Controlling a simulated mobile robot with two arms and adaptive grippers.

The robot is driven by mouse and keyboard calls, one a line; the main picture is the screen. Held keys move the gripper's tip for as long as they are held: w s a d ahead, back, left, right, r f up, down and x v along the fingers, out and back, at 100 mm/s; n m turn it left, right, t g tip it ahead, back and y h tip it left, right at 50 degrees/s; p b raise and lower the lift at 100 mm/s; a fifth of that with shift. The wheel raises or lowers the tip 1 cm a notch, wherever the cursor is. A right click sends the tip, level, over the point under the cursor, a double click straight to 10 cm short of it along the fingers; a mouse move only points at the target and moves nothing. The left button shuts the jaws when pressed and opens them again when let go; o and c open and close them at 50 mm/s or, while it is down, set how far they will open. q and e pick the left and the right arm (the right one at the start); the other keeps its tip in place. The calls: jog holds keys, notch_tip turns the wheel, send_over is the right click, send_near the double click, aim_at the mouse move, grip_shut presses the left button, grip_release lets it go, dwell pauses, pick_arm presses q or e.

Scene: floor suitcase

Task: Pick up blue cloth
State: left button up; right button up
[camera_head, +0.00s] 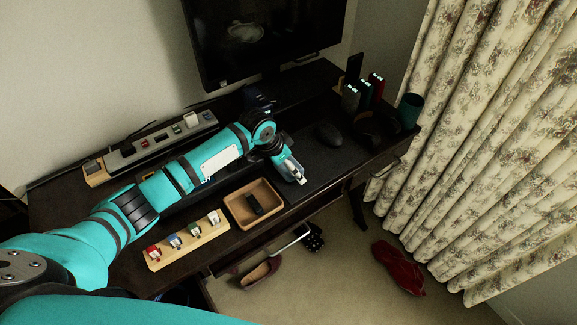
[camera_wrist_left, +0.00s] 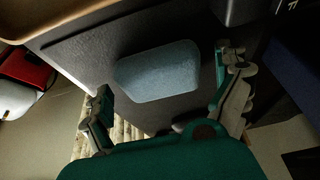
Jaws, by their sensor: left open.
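The blue cloth (camera_wrist_left: 157,73) is a pale blue, flat piece with rounded corners, lying on a dark surface in the left wrist view. My left gripper (camera_wrist_left: 163,69) has its two fingers spread, one on each side of the cloth in the picture, with nothing between them that I can see held. There the cloth is hard to tell from the gripper. I cannot tell the gap between fingertips and cloth. My right gripper is not in view.
A black mouse (camera_head: 328,134) and a monitor (camera_head: 262,35) stand behind. Shoes (camera_head: 258,273) and a red item (camera_head: 397,268) lie on the floor.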

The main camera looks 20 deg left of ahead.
aim_at(292, 161)
pick_arm(q)
jog(key=shift+c, duration=0.3)
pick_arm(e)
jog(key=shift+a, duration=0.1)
pick_arm(q)
jog(key=c, duration=0.8)
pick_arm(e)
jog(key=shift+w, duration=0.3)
pick_arm(q)
jog(key=shift+r, duration=0.1)
jog(key=shift+r, duration=0.2)
notch_tip(292, 161, up, 3)
jog(key=shift+r, duration=0.1)
jog(key=s+d, duration=0.2)
jog(key=s, duration=0.2)
jog(key=s+d+r, duration=0.1)
jog(key=s+d, duration=0.2)
jog(key=s, duration=0.2)
jog(key=s+d+b, duration=0.1)
jog(key=s+d, duration=0.2)
jog(key=s, duration=0.2)
jog(key=shift+r, duration=0.15)
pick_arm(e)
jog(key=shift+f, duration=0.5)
